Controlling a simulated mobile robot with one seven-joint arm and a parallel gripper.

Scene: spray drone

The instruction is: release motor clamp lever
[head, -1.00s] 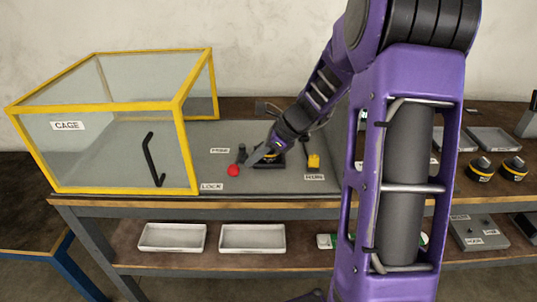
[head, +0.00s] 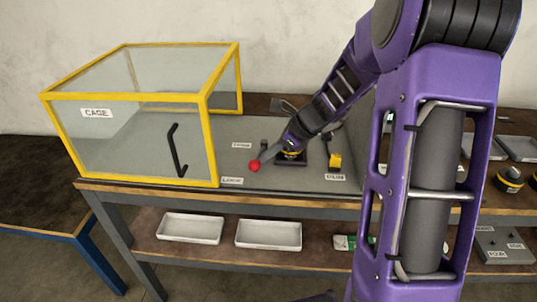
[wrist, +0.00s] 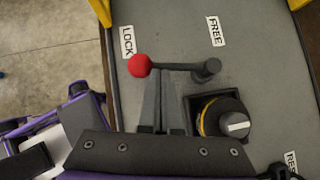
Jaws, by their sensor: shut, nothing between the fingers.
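The clamp lever has a red ball knob (wrist: 140,65), a thin grey bar (wrist: 178,66) and a dark pivot post (wrist: 207,70). The knob is beside the LOCK label (wrist: 127,42); the FREE label (wrist: 215,31) is beyond the pivot. In the head view the red knob (head: 254,166) is at the front of the grey plate. My gripper (wrist: 162,76) is shut and empty, its fingertips right at the bar between knob and pivot; I cannot tell whether they touch it. The motor (wrist: 222,118), black with a yellow ring, sits in a dark mount right of the fingers.
A yellow-framed clear cage (head: 150,97) with a black handle stands left of the lever. White trays (head: 268,234) are on the shelf below. The plate's front edge is close to the knob.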

